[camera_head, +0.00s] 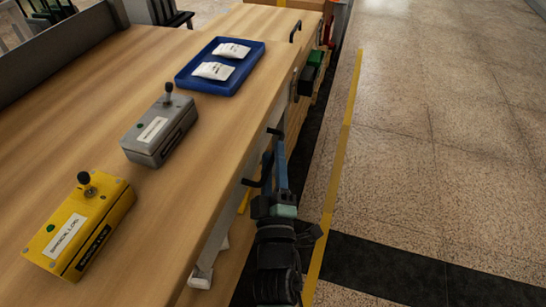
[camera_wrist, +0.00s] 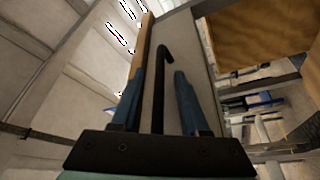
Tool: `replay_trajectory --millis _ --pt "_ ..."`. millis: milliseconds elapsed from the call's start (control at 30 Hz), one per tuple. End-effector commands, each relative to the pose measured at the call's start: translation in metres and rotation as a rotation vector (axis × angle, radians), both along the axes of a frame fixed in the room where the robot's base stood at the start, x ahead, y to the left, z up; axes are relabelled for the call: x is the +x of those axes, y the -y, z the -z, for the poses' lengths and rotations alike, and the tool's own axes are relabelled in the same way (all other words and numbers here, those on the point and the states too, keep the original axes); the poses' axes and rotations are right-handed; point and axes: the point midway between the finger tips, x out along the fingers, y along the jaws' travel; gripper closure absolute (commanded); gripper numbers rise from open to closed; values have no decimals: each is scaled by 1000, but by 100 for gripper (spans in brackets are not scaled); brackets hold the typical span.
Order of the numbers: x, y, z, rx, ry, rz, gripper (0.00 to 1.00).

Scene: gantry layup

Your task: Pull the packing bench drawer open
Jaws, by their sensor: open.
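The packing bench (camera_head: 215,165) has a long wooden top, and my gripper (camera_head: 274,155) is beside its right edge. A black bar handle (camera_wrist: 164,85) stands on a grey front panel (camera_wrist: 188,48) in the wrist view. In that view my gripper (camera_wrist: 158,82) is open, with one blue finger on each side of the handle. I see a gap on both sides, so the fingers do not look closed on it. Ends of the dark handle (camera_head: 250,183) also show beside the fingers in the head view. The drawer's outline is mostly hidden under the bench top.
On the bench top are a yellow control box (camera_head: 110,212), a grey control box (camera_head: 152,148) and a blue tray (camera_head: 192,83) holding two white packets (camera_head: 213,71). Another black handle (camera_head: 296,31) is farther along the edge. The floor (camera_head: 430,150) right of the yellow line is clear.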

Motion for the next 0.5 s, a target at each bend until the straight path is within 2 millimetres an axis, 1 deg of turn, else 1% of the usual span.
replay_trajectory --millis 133,400,467,500 --pt "6 -1 -1 1 0 -1 55" --pt "7 0 -2 1 0 0 55" --pt "7 0 -2 1 0 0 66" --pt "7 0 -2 1 0 0 73"
